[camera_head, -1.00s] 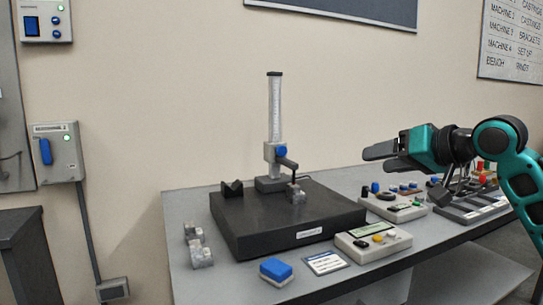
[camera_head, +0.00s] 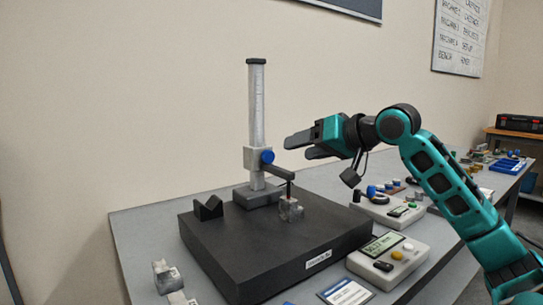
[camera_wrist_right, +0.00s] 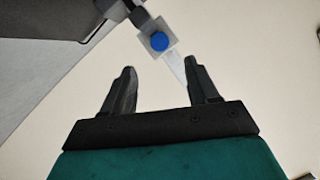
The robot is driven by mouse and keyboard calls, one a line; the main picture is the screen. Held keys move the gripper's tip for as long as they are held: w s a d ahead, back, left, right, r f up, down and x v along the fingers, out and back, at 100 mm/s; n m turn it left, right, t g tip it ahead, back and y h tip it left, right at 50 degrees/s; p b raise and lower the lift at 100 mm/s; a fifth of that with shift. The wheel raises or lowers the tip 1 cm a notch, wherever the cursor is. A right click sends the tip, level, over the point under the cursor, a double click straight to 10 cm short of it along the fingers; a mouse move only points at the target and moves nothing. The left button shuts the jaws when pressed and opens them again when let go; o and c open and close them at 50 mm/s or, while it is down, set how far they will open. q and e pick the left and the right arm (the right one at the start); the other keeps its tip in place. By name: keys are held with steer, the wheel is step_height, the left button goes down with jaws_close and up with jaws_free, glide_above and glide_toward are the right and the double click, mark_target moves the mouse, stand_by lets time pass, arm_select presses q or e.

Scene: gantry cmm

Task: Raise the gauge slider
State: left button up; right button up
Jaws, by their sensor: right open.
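The gauge slider (camera_head: 257,158) is a grey block with a blue knob (camera_head: 267,157), low on the upright scaled column (camera_head: 257,105) of the height gauge. Its dark arm reaches right, its tip just above a small metal block (camera_head: 290,208) on the black plate (camera_head: 270,245). My right gripper (camera_head: 297,147) is open and empty, to the right of the slider and pointing at it, apart from it. In the right wrist view the slider (camera_wrist_right: 157,38) and blue knob (camera_wrist_right: 159,42) lie beyond the open fingers (camera_wrist_right: 163,78). My left gripper is not in view.
A dark V-block (camera_head: 208,208) stands on the plate's left. Metal blocks (camera_head: 167,275) lie at the bench's left. Bare wall is behind the column.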

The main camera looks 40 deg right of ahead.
mark_target(271, 156)
steer(key=x, duration=0.4)
steer(key=shift+w, duration=0.4)
steer(key=shift+p+x, duration=1.2)
steer(key=shift+x, duration=0.45)
steer(key=shift+p+x, duration=0.35)
steer(key=shift+x, duration=0.5)
steer(key=shift+f, duration=0.1)
steer(key=c, duration=0.6)
jaws_close()
